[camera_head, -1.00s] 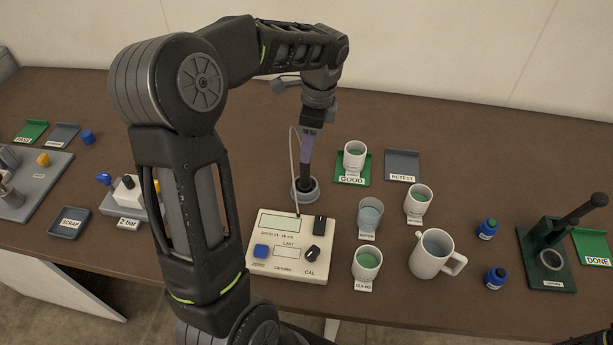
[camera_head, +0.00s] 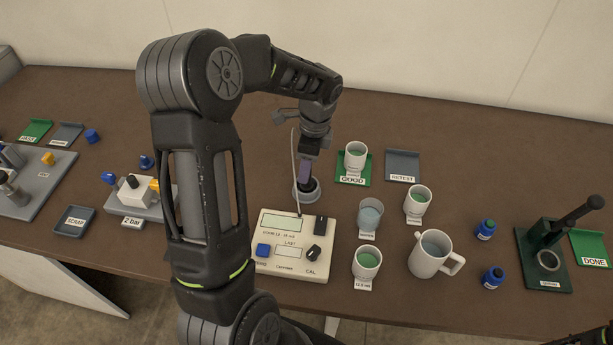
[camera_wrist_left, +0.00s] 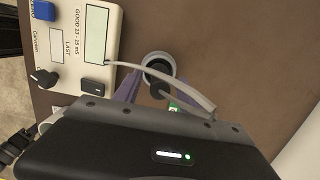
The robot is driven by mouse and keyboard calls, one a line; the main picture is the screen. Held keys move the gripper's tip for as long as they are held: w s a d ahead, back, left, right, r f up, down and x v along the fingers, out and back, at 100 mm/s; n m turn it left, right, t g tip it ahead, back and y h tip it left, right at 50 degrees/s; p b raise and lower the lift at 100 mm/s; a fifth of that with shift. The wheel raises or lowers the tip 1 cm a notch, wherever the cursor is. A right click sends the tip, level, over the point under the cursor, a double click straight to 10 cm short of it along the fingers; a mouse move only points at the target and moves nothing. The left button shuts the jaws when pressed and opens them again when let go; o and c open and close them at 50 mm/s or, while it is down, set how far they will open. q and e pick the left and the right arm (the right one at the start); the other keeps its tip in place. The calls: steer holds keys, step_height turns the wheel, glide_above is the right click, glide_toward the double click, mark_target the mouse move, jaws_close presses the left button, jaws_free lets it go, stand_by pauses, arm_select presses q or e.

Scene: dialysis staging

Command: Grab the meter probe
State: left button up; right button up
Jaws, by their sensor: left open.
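The meter probe (camera_wrist_left: 158,76) is a dark stick standing in a round grey holder (camera_head: 307,195) beside the cream meter (camera_head: 291,262). A pale cable (camera_wrist_left: 165,78) runs from the meter to the probe's upper part. My left gripper (camera_head: 304,178) points down over the holder, its purple fingers low around the probe. In the left wrist view the open fingers (camera_wrist_left: 156,90) lie on either side of the probe, with the holder's ring (camera_wrist_left: 161,56) just beyond. The gripper body hides part of the probe.
Cups on the green GOOD tray (camera_head: 367,182) and to its right stand near the holder. A jug (camera_head: 431,254) and blue bottles (camera_head: 487,229) are farther right. The grey RETEST tray (camera_head: 402,165) is empty. The table behind the holder is clear.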

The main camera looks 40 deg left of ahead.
arm_select(q)
steer(key=shift+c, duration=0.3)
jaws_close()
stand_by(0.6)
stand_by(0.9)
